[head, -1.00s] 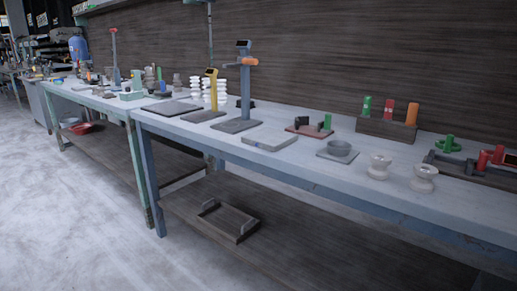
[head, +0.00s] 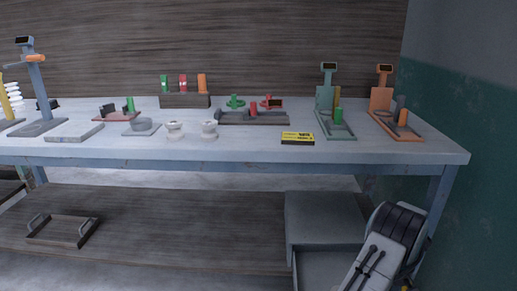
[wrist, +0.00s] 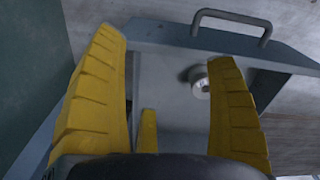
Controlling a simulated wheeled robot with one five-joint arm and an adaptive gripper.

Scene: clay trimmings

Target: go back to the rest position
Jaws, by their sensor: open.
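My gripper (wrist: 165,50) shows in the wrist view as two yellow fingers spread wide apart, with nothing between them in their hold. Beyond and below the fingers is a grey box-like thing (wrist: 160,75) with a dark bar handle (wrist: 232,24) at its far edge. A small pale spool-shaped piece (wrist: 197,82) lies there, partly hidden by the right finger. In the head view part of my arm shows at the lower right, in front of the bench, and my fingers cannot be made out.
Grey boxes (head: 322,220) and a handled tray (head: 62,231) are below. A green wall (head: 460,120) is at right.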

